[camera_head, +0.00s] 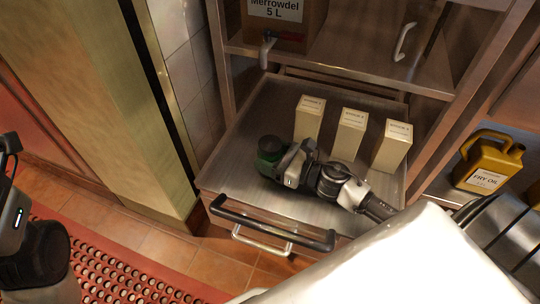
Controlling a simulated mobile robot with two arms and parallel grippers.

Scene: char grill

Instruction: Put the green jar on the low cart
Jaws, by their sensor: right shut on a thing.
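The green jar (269,156) has a dark lid and is at the left part of an open metal drawer or pull-out shelf (240,185). My right gripper (283,162) reaches in from the right and is shut on the jar's right side. The gripper hides part of the jar, and I cannot tell whether the jar touches the surface below. Part of my left arm (30,250) shows at the left edge, but its fingers are not in view.
Three cream boxes (350,135) stand behind and right of the jar. A dark bar handle (270,222) runs along the drawer's front. A yellow fry oil jug (488,160) stands at right. A box with a tap (285,25) is above.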

